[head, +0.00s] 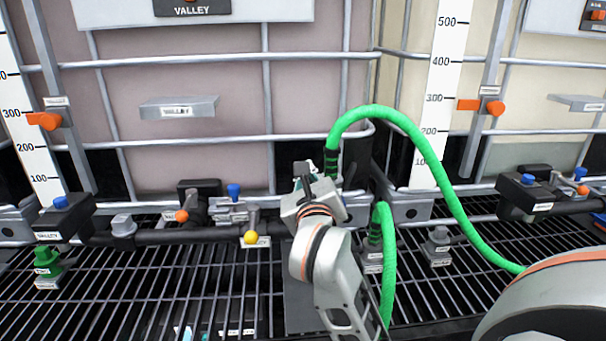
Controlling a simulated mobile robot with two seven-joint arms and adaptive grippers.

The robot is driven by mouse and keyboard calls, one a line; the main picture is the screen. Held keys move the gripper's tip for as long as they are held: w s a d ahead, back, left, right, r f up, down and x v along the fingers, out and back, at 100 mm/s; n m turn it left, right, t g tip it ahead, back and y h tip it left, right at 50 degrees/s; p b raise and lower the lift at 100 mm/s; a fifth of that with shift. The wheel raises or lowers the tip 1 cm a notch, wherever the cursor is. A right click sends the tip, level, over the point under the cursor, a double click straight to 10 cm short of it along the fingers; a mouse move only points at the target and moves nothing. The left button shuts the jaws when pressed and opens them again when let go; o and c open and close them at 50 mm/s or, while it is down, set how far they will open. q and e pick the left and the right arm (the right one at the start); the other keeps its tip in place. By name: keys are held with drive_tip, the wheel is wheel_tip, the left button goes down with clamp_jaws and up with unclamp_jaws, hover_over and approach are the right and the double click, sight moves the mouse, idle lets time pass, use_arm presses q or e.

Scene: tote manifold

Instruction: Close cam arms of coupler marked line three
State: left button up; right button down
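A gripper (308,187), which I take to be my right, is at the middle, beside the black-banded end of an arching green hose (400,120). Its fingers are small and partly hidden, so I cannot tell their opening or any contact. A grey coupler (373,263) with a white label stands below the black-banded end of a second green hose (388,270). Another grey labelled coupler (438,248) stands to its right. The labels are too small to read, so I cannot tell which is line three or how its cam arms stand. My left gripper is not in view.
A dark manifold pipe (160,238) carries valves with blue, orange and yellow knobs above a black grate (140,290). A green coupler (47,262) stands at the far left. Caged totes with metal bars (200,142) stand behind. The arching hose descends to the right.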

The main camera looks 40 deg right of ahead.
drive_tip(key=shift+s+d+r+m, duration=0.1)
drive_tip(key=shift+s+d+m, duration=0.1)
drive_tip(key=shift+m, duration=0.6)
drive_tip(key=c, duration=2.3)
unclamp_jaws()
drive_tip(key=shift+c, duration=0.2)
drive_tip(key=shift+o, duration=0.8)
